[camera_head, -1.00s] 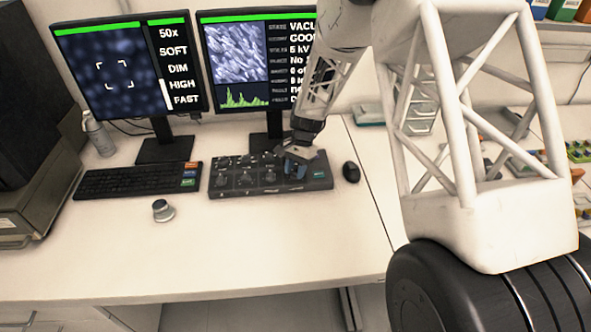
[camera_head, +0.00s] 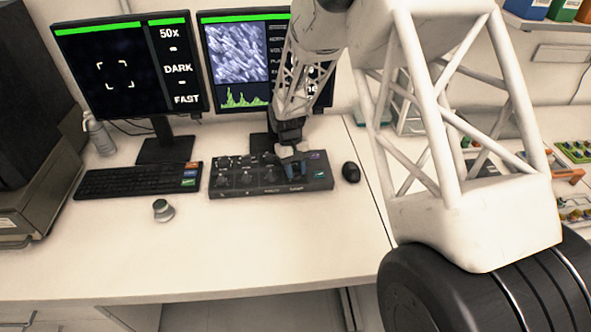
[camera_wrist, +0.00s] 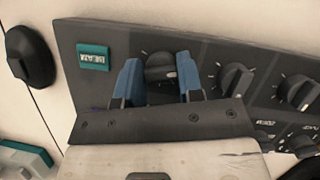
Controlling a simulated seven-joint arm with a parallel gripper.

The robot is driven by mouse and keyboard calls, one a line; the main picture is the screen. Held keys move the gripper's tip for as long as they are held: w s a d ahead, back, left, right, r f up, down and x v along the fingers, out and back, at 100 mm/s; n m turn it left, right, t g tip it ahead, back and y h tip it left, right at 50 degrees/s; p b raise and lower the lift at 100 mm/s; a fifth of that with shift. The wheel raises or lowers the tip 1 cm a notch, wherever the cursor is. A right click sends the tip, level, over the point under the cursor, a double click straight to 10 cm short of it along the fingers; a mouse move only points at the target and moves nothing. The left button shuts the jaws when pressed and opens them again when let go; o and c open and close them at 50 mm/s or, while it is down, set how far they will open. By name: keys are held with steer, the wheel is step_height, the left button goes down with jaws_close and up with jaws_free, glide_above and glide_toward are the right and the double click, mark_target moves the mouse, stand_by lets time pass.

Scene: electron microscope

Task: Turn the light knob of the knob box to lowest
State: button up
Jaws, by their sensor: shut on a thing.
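The dark knob box (camera_head: 322,183) lies on the desk in front of the monitors. My gripper (camera_head: 294,172) is over its right part, pointing down. In the wrist view the blue fingers of my gripper (camera_wrist: 160,84) stand on either side of a black knob (camera_wrist: 160,68) and are shut on it. The knob's label is not readable, and its lower part is hidden. More knobs (camera_wrist: 236,80) sit beside it on the box. The left monitor (camera_head: 122,70) reads 50x, DARK and FAST, and its picture is black.
The right monitor (camera_head: 237,52) is partly behind my arm. The front of the desk is clear.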

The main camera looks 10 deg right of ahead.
steer(key=shift+n+h, duration=0.5)
steer(key=shift+n, duration=0.8)
steer(key=o, duration=0.9)
steer(key=v, duration=0.7)
steer(key=shift+a+r, duration=0.15)
steer(key=shift+r, duration=0.25)
